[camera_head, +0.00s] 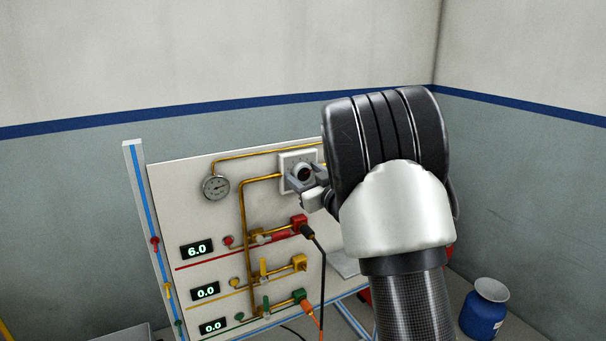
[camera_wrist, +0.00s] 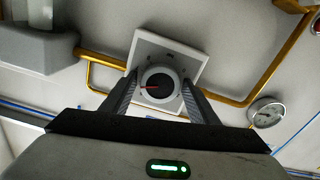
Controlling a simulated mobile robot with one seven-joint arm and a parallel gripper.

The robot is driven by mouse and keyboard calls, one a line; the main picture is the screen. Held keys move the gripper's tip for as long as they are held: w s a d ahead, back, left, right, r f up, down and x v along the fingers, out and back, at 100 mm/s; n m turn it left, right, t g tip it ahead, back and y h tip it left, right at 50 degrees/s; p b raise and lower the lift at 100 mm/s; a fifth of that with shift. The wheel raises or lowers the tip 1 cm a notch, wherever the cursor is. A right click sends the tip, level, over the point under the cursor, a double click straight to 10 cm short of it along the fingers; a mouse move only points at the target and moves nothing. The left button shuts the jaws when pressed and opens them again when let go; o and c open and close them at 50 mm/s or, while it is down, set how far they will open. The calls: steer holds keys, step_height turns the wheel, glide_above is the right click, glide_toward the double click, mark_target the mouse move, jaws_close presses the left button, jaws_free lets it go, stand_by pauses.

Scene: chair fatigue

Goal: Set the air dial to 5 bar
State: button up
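The air dial (camera_head: 304,173) is a round black knob on a white square plate (camera_head: 285,160) at the upper part of the panel. In the wrist view the dial (camera_wrist: 158,87) shows a red pointer toward the left. My gripper (camera_head: 308,181) is at the dial, and its fingers stand on either side of the knob. In the wrist view my gripper (camera_wrist: 159,88) has one finger close to each side; I cannot tell whether they touch it. The pressure gauge (camera_head: 215,187) is left of the dial. The top display (camera_head: 197,250) reads 6.0.
Yellow pipes (camera_head: 245,215) run beside and below the dial. Red, yellow and green valve rows lie lower on the panel (camera_head: 170,190), with a black cable (camera_head: 321,262) and an orange plug (camera_head: 308,308). A blue container (camera_head: 483,320) stands at the right.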

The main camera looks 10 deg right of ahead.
steer(key=c, duration=0.8)
steer(key=shift+o, duration=0.2)
steer(key=shift+f+b, duration=0.1)
steer(key=shift+b, duration=0.2)
steer(key=n+b, duration=0.1)
steer(key=b, duration=0.1)
steer(key=n+b, duration=0.1)
steer(key=shift+f+b, duration=0.25)
steer(key=shift+b, duration=0.15)
steer(key=n+b, duration=0.2)
steer(key=shift+b, duration=0.4)
steer(key=shift+r+n+b, duration=0.15)
steer(key=shift+n+b, duration=1.05)
steer(key=shift+n, duration=0.1)
steer(key=o, duration=1.1)
steer(key=shift+r, duration=0.1)
steer(key=shift+c, duration=0.2)
